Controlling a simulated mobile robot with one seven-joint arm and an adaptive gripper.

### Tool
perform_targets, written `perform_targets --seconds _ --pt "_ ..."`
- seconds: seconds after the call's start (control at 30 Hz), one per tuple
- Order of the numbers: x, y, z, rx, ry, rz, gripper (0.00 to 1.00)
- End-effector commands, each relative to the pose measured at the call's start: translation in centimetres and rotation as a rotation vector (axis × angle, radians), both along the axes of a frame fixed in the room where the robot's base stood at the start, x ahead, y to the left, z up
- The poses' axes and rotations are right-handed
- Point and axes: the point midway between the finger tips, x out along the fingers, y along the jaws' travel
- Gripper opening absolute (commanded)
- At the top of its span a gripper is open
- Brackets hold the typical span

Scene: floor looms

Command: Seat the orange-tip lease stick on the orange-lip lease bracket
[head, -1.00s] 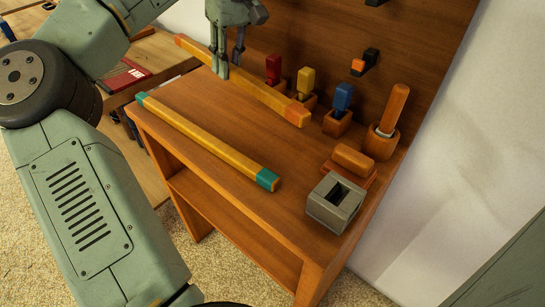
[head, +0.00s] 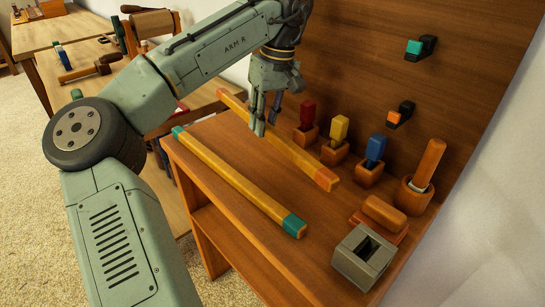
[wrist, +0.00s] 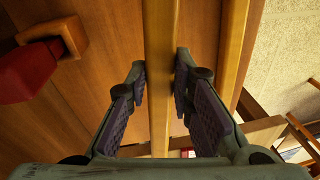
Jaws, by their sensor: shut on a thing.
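The orange-tip lease stick (head: 302,159) is a long yellow bar with orange ends, lying along the wooden bench top near its back panel. My gripper (head: 265,124) is shut on it, left of its middle in the head view. In the wrist view the stick (wrist: 160,60) runs between the two finger pads of my gripper (wrist: 160,95). I see no clear gap under the stick. The orange-lip lease bracket (head: 400,115) is a small black holder with an orange front on the back panel, up and right of the stick, and is empty.
A teal-tip stick (head: 235,180) lies parallel in front. A teal-lip bracket (head: 420,46) sits higher on the panel. Red (head: 307,115), yellow (head: 339,130) and blue (head: 375,148) handled tools stand in wooden holders behind the stick. A grey block (head: 363,256) stands at the right.

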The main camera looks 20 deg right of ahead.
Motion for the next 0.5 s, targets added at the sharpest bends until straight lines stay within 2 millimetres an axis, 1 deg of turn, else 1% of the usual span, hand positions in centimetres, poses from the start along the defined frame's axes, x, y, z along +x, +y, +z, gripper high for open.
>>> perform_targets --seconds 0.03,0.17,0.3,0.33,0.5 --pt "0.0 0.0 -0.8 -0.001 0.001 -0.001 0.00" --pt "0.0 0.0 -1.9 -0.001 0.001 0.000 0.00" --pt "-0.1 0.0 -4.3 -0.002 0.002 -0.001 0.00" --pt "0.0 0.0 -4.3 -0.001 0.002 -0.001 0.00" --pt "-0.1 0.0 -5.7 -0.002 0.000 -0.001 0.00"
